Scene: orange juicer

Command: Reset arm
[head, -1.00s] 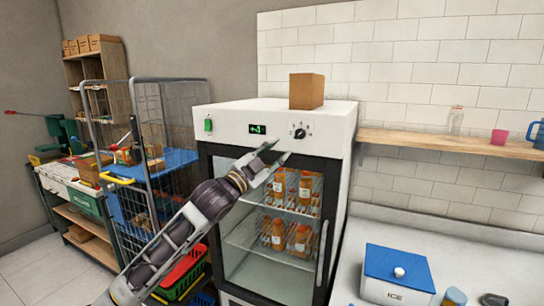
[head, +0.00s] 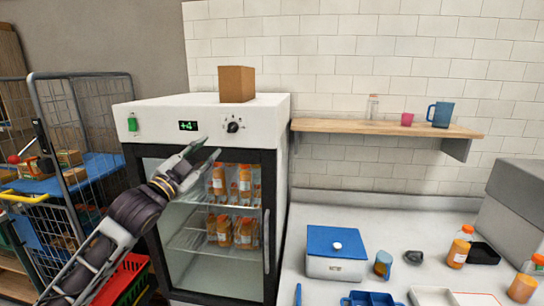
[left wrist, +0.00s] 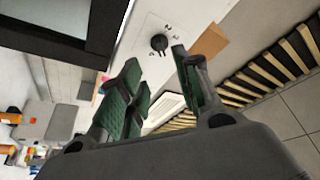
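My left gripper (head: 203,152) is raised in front of the upper part of a glass-door fridge (head: 205,225), just below its control panel. Its fingers are apart with nothing between them. In the left wrist view the green-padded fingers of the left gripper (left wrist: 158,85) are spread. The fridge's black dial (head: 233,126) also shows there (left wrist: 159,43), beyond the fingers and apart from them. The display (head: 188,126) lights up green. The fridge door is shut, with orange bottles (head: 221,231) on the shelves inside. My right gripper is in neither view.
A cardboard box (head: 237,84) stands on the fridge. A wire cage trolley (head: 82,98) is at left. A wooden wall shelf (head: 340,126) holds a glass bottle, pink cup and blue jug. The counter at right carries a blue-lidded box (head: 337,268), bottles (head: 459,247) and trays.

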